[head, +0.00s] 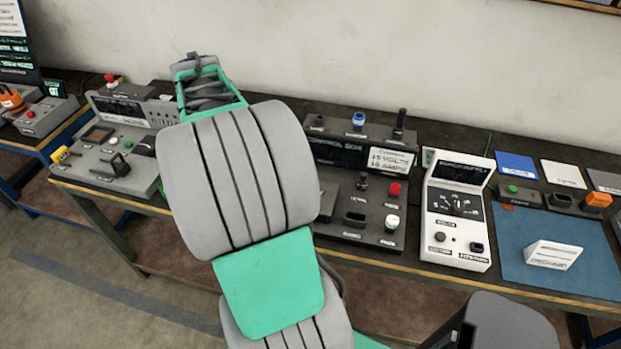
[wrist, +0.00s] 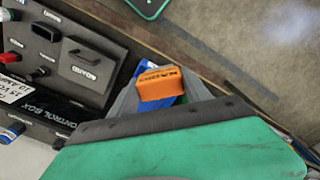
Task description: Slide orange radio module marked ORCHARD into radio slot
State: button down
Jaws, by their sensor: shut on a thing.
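In the wrist view my gripper (wrist: 160,92) is shut on an orange module (wrist: 161,81). The module has dark lettering on its edge, too small and tilted to read for sure. Blue surfaces show beside and under it, between the grey fingers. The held module is above the bench front edge, beside the control box. In the head view my arm hides the gripper and the held module. I cannot pick out the radio slot in either view.
A dark control box (head: 350,205) with knobs and sockets stands on the bench; it also shows in the wrist view (wrist: 62,62). A white meter (head: 457,215) stands right of it. A blue mat (head: 520,275) carries a white sign (head: 553,256). A grey console (head: 120,150) is at left.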

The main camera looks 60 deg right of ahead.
jog(key=s+d+f+m, duration=0.1)
jog(key=s+d+m, duration=0.1)
jog(key=s+d, duration=0.3)
jog(key=s+d+f+m, duration=0.2)
jog(key=s+d, duration=0.4)
jog(key=s, duration=0.7)
jog(key=s+d+f+m, duration=0.2)
jog(key=s+d+m, duration=0.2)
jog(key=s, duration=0.6)
jog(key=shift+d+p, duration=0.45)
jog(key=shift+d, duration=0.2)
jog(key=shift+s+f, duration=0.1)
jog(key=shift+a+f+b, duration=0.15)
jog(key=shift+f+b, duration=1.85)
jog(key=shift+f, duration=0.95)
jog(key=shift+f+b, duration=1.25)
jog(key=shift+f, duration=0.8)
jog(key=shift+c, duration=2.1)
grip_release()
